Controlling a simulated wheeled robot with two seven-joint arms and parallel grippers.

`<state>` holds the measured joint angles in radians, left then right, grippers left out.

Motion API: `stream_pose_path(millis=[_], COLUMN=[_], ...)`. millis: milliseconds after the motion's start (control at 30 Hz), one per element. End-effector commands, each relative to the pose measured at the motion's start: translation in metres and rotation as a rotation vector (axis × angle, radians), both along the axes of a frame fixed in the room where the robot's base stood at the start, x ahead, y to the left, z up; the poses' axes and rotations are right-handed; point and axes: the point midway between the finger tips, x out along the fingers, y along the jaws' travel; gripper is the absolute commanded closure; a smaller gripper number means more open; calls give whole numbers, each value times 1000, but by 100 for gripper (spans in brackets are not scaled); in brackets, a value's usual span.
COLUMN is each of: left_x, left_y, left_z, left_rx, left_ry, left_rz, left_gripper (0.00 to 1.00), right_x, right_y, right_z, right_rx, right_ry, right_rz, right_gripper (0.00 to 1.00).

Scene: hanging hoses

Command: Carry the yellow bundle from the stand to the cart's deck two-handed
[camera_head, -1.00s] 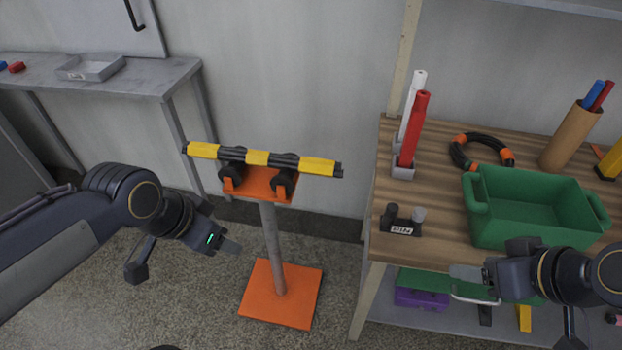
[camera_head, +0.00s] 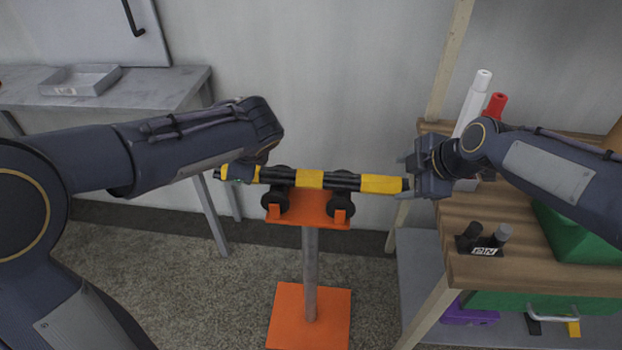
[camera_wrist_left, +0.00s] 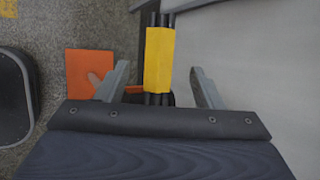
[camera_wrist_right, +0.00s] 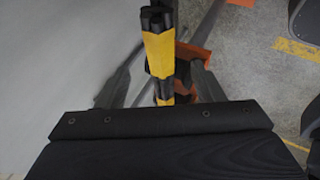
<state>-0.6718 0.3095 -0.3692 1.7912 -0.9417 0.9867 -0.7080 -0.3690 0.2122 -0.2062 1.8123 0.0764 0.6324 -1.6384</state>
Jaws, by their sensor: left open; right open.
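The yellow bundle (camera_head: 309,179), black rods with yellow bands, lies level across the black rollers of the orange stand (camera_head: 311,212). My right gripper (camera_head: 407,176) is open at the bundle's right end. In the right wrist view the bundle (camera_wrist_right: 159,52) runs between the spread fingers (camera_wrist_right: 160,85). My left gripper (camera_head: 236,178) is at the bundle's left end, largely hidden behind its own wrist in the head view. In the left wrist view the bundle (camera_wrist_left: 158,60) passes between its open fingers (camera_wrist_left: 158,85). The cart's deck cannot be made out.
A wooden-topped shelf (camera_head: 470,216) at right holds a black two-post holder (camera_head: 484,240), a green bin (camera_head: 575,235) and upright white and red tubes (camera_head: 472,103). A grey table (camera_head: 150,92) with a tray (camera_head: 80,80) stands at left. Floor is clear around the stand's base (camera_head: 310,318).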

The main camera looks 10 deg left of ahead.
Motion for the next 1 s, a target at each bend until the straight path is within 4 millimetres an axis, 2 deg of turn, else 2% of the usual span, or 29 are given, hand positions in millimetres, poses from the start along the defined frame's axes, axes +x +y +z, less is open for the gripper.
stream_pose_path(millis=[533,967,1000], left_x=[31,35,35], left_y=[27,30,30], left_z=[-55,-62,-62], left_rx=[0,-2,-2], left_ry=[2,0,0], left_rz=[4,3,3], left_gripper=[39,39,43], right_x=[31,36,35], right_y=[26,30,30], right_z=[-55,-62,-62], right_rx=[0,0,0], right_ry=[3,0,0], right_rz=[0,-1,-1], right_gripper=[39,39,43])
